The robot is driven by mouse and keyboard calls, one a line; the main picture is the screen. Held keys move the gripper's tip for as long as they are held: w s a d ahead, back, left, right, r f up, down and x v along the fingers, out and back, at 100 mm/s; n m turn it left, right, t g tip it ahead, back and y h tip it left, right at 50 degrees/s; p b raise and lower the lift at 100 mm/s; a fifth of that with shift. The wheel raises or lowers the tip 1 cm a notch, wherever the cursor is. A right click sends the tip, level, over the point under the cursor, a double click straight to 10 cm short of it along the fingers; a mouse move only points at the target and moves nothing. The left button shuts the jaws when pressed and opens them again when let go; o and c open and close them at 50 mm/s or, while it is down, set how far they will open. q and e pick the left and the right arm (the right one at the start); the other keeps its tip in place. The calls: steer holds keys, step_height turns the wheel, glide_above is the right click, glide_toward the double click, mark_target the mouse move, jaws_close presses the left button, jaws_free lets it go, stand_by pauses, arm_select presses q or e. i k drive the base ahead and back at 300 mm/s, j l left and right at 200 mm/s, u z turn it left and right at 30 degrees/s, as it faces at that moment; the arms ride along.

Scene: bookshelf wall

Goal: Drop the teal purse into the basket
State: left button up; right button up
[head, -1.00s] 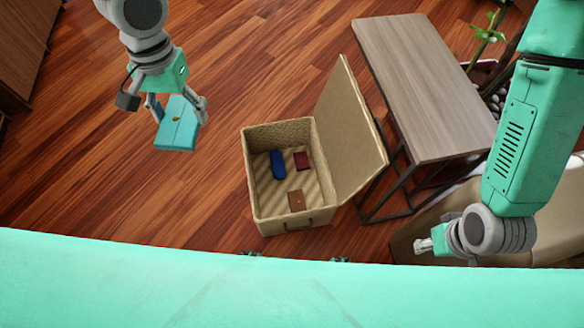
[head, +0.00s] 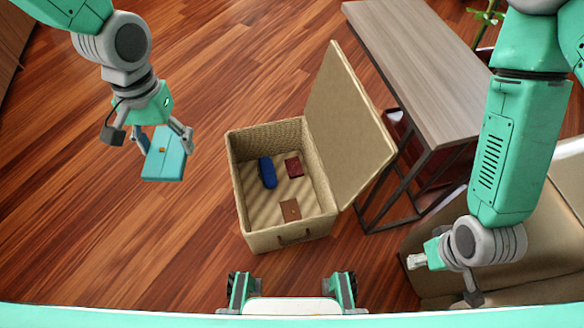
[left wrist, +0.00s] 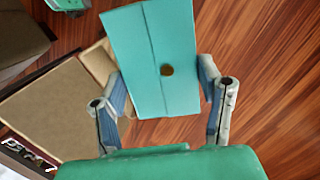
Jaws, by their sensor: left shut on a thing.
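The teal purse (head: 164,158) is a flat rectangle with a small round clasp. My left gripper (head: 162,140) is shut on it and holds it above the floor, to the left of the basket. In the left wrist view the purse (left wrist: 155,45) sits between the two fingers of my left gripper (left wrist: 160,88). The woven basket (head: 236,175) stands open on the floor, its lid (head: 345,120) tilted up on the right side. My right gripper (head: 416,261) is to the right of the basket, near the sofa. It is small in view and its finger opening is unclear.
Inside the basket lie a blue item (head: 267,172), a dark red item (head: 293,167) and a brown item (head: 290,210). A wooden table (head: 425,75) stands behind the lid at right, and a beige sofa (head: 555,210) is at far right. The wooden floor left of the basket is clear.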

mark_target(268, 201)
steer(key=i+j+z, duration=0.15)
steer(key=j+z, duration=0.3)
steer(key=i+j+z, duration=0.1)
steer(key=j+z, duration=0.85)
steer(key=k+j+z, duration=0.15)
steer(key=j+z, duration=0.3)
steer(key=j, duration=0.15)
